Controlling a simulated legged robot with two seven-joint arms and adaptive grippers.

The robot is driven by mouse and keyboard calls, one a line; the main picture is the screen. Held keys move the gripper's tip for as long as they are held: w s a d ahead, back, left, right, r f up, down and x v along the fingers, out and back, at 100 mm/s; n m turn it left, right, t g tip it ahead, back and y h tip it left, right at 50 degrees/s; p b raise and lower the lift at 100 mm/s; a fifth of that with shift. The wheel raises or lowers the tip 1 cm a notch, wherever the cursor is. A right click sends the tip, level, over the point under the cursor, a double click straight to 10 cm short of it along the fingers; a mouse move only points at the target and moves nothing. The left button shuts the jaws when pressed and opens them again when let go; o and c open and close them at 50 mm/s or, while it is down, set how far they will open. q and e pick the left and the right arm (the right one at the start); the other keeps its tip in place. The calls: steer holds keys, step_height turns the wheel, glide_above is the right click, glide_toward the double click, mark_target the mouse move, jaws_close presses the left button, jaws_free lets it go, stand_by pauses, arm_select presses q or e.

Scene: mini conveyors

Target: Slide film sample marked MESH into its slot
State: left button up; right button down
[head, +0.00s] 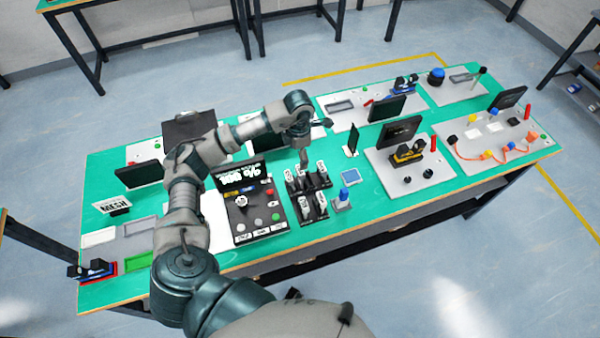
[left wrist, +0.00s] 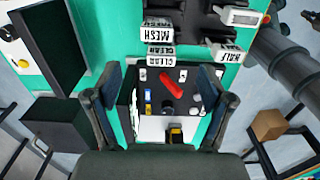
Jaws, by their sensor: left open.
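A black rack (head: 292,186) holds several small white film samples in the middle of the green table. In the left wrist view, the sample marked MESH (left wrist: 157,33) stands in the rack at top centre, with samples marked CLEAR (left wrist: 160,51) just below it and one marked HALF (left wrist: 228,54) to its right. My left gripper (head: 303,158) is over the back of the rack; its two fingers (left wrist: 160,78) are apart in the left wrist view with nothing held between them. The labels are too small to read in the head view. I cannot make out the slot. My right gripper is out of view.
A black device (head: 240,222) with a lit display and buttons stands left of the rack. A blue-topped post (head: 344,194) stands right of the rack. Panels with dark screens (head: 400,131) fill the right side.

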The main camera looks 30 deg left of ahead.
arm_select(q)
glide_above(300, 171)
steer(key=f, duration=0.4)
steer(key=shift+w+f, duration=0.2)
steer(key=shift+f, duration=0.05)
steer(key=f, duration=0.3)
steer(key=shift+a+f+p, duration=0.15)
steer(key=shift+a+p, duration=0.05)
steer(key=shift+p, duration=0.2)
step_height(300, 171, down, 4)
steer(key=shift+w+r, duration=0.1)
steer(key=shift+r, duration=0.1)
steer(key=shift+f, duration=0.15)
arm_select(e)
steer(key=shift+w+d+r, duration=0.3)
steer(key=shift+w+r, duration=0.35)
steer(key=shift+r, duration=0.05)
